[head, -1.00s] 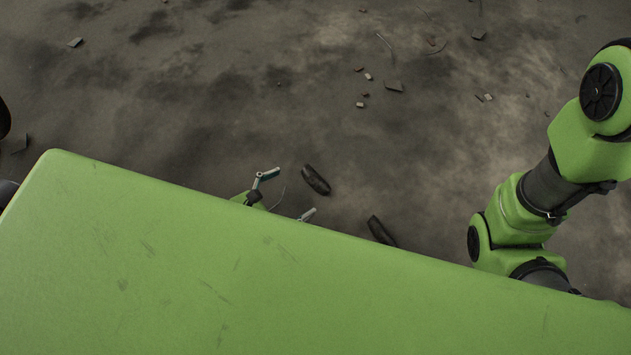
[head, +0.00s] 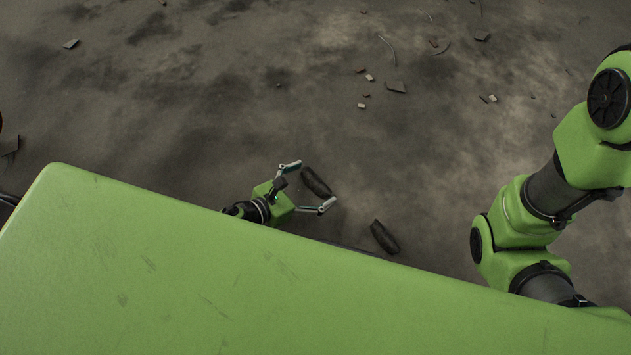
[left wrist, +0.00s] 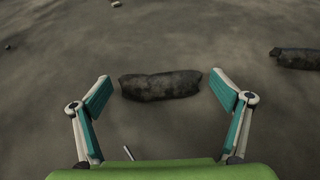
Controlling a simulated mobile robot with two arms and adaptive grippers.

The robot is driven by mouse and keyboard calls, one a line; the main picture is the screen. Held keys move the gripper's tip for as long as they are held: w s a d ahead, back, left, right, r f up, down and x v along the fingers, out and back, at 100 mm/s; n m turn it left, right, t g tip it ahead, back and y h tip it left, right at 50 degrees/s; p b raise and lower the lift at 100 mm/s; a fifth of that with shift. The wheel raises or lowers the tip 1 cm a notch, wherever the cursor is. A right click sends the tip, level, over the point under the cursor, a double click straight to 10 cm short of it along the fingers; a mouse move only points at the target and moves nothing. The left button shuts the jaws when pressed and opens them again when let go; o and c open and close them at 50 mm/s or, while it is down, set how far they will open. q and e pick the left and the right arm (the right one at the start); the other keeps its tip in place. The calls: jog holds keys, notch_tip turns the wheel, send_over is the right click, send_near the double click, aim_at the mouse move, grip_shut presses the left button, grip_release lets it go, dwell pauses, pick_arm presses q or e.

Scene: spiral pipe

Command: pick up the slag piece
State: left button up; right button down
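A dark, elongated slag piece (head: 316,182) lies on the ground just beyond my left gripper (head: 308,187) in the head view. In the left wrist view the same slag piece (left wrist: 160,85) lies crosswise ahead, between the spread fingertips of my left gripper (left wrist: 160,94). The fingers are open and empty; I cannot tell their height over the ground. A second dark slag piece (head: 384,237) lies to the right, and it also shows at the right edge of the left wrist view (left wrist: 297,58). My right gripper is not in view.
My green body covers the lower part of the head view, and my right arm stands at the right. Small stones and flat chips (head: 396,87) lie scattered farther off. The ground around the slag pieces is mostly clear.

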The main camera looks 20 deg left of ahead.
pick_arm(q)
jog(key=c, duration=0.8)
jog(key=shift+r, duration=0.15)
